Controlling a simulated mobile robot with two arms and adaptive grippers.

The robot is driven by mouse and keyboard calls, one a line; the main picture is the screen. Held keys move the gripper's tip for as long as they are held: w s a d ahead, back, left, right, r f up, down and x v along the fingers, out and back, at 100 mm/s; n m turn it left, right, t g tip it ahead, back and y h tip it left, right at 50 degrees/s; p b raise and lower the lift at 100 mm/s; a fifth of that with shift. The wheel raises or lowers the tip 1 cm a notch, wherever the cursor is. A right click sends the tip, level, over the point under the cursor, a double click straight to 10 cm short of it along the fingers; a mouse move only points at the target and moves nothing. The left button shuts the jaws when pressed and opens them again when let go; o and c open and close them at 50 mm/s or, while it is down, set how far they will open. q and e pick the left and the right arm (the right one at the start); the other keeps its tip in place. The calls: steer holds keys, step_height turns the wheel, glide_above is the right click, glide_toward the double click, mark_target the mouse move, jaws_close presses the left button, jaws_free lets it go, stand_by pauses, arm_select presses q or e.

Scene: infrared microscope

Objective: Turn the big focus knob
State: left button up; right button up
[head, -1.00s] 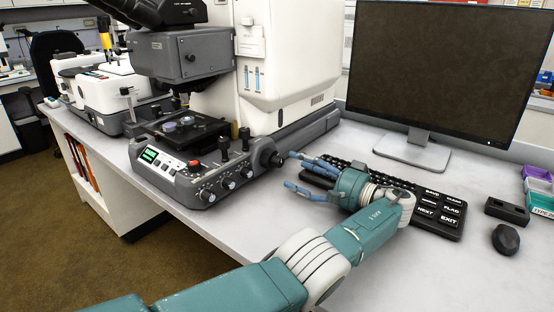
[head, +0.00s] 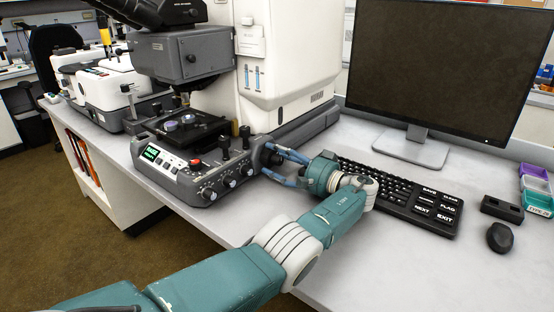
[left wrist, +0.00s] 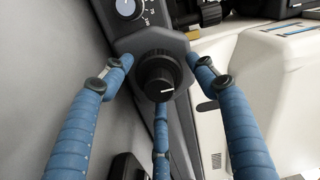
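The big focus knob (left wrist: 158,80) is a black ridged knob with a white mark, on the side of the microscope's grey base. In the left wrist view it sits between the blue fingers of my left gripper (left wrist: 160,85). The fingers are spread around it, with visible gaps at the left and right; whether the lower finger touches it I cannot tell. In the head view my left gripper (head: 277,163) reaches the right side of the microscope base (head: 175,178), and its fingers partly cover the knob (head: 268,155). My right gripper is not in view.
A black keyboard (head: 395,190) lies just right of the gripper, below the monitor (head: 435,75). A mouse (head: 500,237) and a small black block (head: 502,209) lie further right. Smaller knobs (head: 230,182) line the base's front. The table's front (head: 230,225) is clear.

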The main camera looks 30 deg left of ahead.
arm_select(q)
steer(key=c, duration=0.7)
steer(key=shift+c, duration=0.2)
steer(key=shift+m+b, duration=0.3)
steer(key=shift+m, duration=0.9)
steer(key=shift+r+m, duration=0.1)
steer(key=shift+m, duration=1.2)
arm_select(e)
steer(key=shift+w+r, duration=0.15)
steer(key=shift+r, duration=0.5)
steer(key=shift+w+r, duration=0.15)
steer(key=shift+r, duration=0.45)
arm_select(q)
steer(key=o, duration=1.1)
steer(key=shift+d, duration=0.1)
steer(key=shift+o, duration=0.2)
steer(key=shift+n, duration=0.3)
